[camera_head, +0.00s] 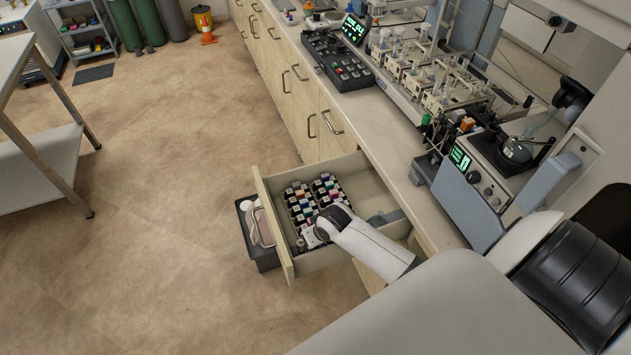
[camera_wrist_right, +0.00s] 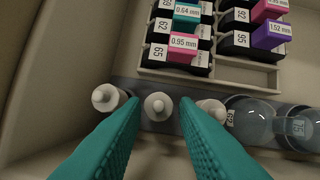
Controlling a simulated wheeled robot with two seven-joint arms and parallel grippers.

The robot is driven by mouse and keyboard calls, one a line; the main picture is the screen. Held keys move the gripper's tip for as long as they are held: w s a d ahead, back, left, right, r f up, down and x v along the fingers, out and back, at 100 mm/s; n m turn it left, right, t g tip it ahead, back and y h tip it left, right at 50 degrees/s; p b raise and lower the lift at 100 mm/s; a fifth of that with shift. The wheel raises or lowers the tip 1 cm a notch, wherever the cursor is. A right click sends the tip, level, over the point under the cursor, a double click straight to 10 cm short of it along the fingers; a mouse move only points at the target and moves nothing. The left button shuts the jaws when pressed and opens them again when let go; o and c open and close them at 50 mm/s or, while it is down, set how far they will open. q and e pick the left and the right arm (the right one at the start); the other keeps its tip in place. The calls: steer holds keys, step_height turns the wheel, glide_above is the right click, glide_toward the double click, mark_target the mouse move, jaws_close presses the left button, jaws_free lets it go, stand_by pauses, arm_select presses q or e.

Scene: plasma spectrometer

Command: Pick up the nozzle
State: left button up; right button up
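In the right wrist view, a small white piece with a narrow raised tip, which looks like the nozzle (camera_wrist_right: 158,106), stands in a grey strip in a drawer. Similar white pieces stand to its left (camera_wrist_right: 105,97) and right (camera_wrist_right: 211,108). My right gripper (camera_wrist_right: 160,112) has teal fingers, open, with the middle piece showing in the gap between the tips. A gap shows on both sides of it; I cannot tell how far below the fingertips it is. In the head view, my right wrist reaches down into the open drawer (camera_head: 274,226) and hides these pieces. My left gripper is out of view.
Trays of dark boxes with coloured labels (camera_wrist_right: 183,42) lie just beyond the white pieces. Clear round containers (camera_wrist_right: 250,118) stand close to the right finger. The drawer front and walls surround the arm. A cluttered worktop (camera_head: 385,145) runs above the drawer.

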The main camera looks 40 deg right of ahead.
steer(key=shift+x, duration=1.75)
steer(key=shift+s, duration=0.1)
steer(key=shift+c, duration=0.4)
jaws_close()
steer(key=shift+r, duration=0.1)
step_height(320, 180, up, 10)
steer(key=shift+f, duration=0.1)
